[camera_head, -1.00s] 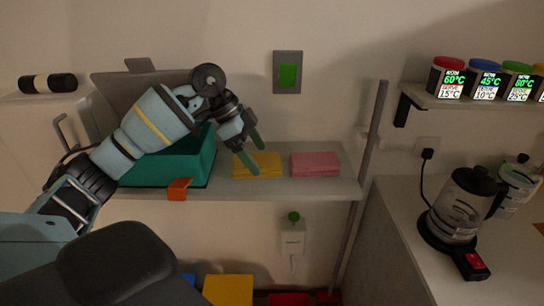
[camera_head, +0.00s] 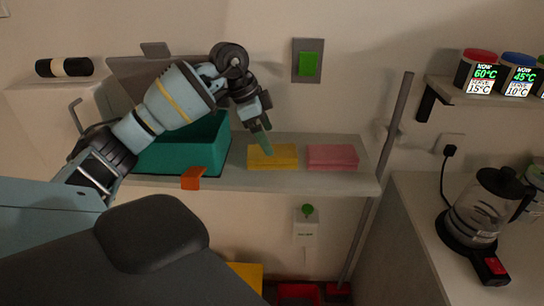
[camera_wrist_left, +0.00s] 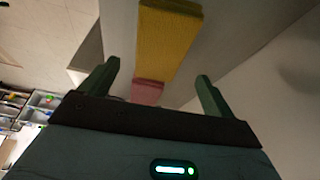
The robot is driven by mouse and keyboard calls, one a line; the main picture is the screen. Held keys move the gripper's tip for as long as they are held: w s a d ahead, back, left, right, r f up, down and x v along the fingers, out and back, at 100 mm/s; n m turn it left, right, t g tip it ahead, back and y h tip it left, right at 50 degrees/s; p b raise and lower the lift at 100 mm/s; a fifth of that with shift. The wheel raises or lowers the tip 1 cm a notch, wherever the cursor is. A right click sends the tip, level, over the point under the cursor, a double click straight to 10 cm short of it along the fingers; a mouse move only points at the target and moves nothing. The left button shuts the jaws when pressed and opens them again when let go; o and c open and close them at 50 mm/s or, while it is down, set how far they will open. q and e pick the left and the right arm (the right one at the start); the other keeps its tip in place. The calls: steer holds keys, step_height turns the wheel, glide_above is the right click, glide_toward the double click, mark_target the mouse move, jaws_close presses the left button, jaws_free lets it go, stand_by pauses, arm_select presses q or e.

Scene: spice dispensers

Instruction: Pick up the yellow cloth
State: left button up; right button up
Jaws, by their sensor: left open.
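The yellow cloth (camera_head: 285,157) lies folded flat on the wall shelf, left of a folded pink cloth (camera_head: 332,158). My right gripper is not in view.
A teal open box (camera_head: 185,150) with an orange latch (camera_head: 193,177) stands left of the cloths on the shelf (camera_head: 300,184). A metal post (camera_head: 393,130) rises at the shelf's right end. A glass kettle (camera_head: 478,210) stands on the right counter.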

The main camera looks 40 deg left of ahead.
arm_select(q)
steer(key=f, duration=0.3)
steer(key=shift+w+d+f, duration=0.15)
steer(key=shift+d+f, duration=0.1)
steer(key=shift+f, duration=0.1)
steer(key=shift+w+d+f, duration=0.15)
steer(key=shift+w+f, duration=0.05)
steer(key=shift+f, duration=0.25)
steer(key=c, duration=1.1)
